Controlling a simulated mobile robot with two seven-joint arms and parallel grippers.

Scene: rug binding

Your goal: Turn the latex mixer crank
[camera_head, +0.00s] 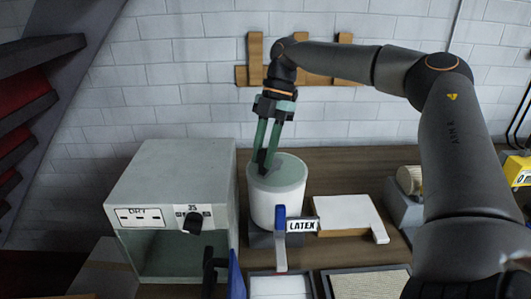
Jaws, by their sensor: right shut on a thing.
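The latex mixer is a white round pot (277,205) with a grey-green top, standing on the wooden bench behind a "LATEX" label (302,226). My right gripper (264,163) reaches down from above to the left part of the pot's top. Its green fingers are closed on a small dark upright piece there, which looks like the crank's handle; the fingers hide most of it. The rest of the crank cannot be made out. A blue-handled lever or tool (280,226) stands upright in front of the pot. My left gripper is not in view.
A grey box oven (172,175) with a dark knob stands close left of the pot. A white block (346,214) lies to the right, with a grey machine (404,206) beyond it. Framed trays (368,282) lie in front. A wooden rack (255,60) hangs on the wall.

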